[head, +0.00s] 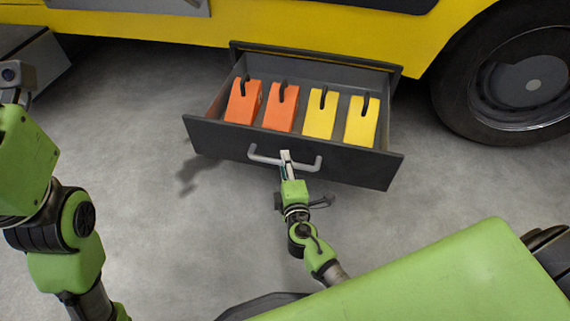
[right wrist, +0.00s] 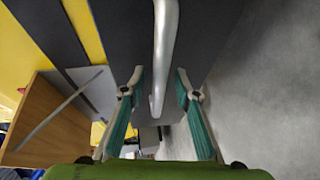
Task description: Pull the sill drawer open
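The sill drawer (head: 225,138) stands pulled out from under the yellow vehicle, its dark front towards me. Its grey bar handle (head: 265,157) runs across the front; it also shows in the right wrist view (right wrist: 163,50). My right gripper (head: 286,157) is at the middle of the handle. In the right wrist view its teal-padded fingers (right wrist: 160,82) are spread, one on each side of the bar, with a gap on both sides. My left arm shows at the left edge of the head view, but its fingers are not visible.
Two orange blocks (head: 280,108) and two yellow blocks (head: 321,115) with dark loops stand in the drawer. The yellow vehicle (head: 310,35) is behind it, with a big black wheel (head: 463,95) to the right. The grey floor (head: 190,240) in front is clear.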

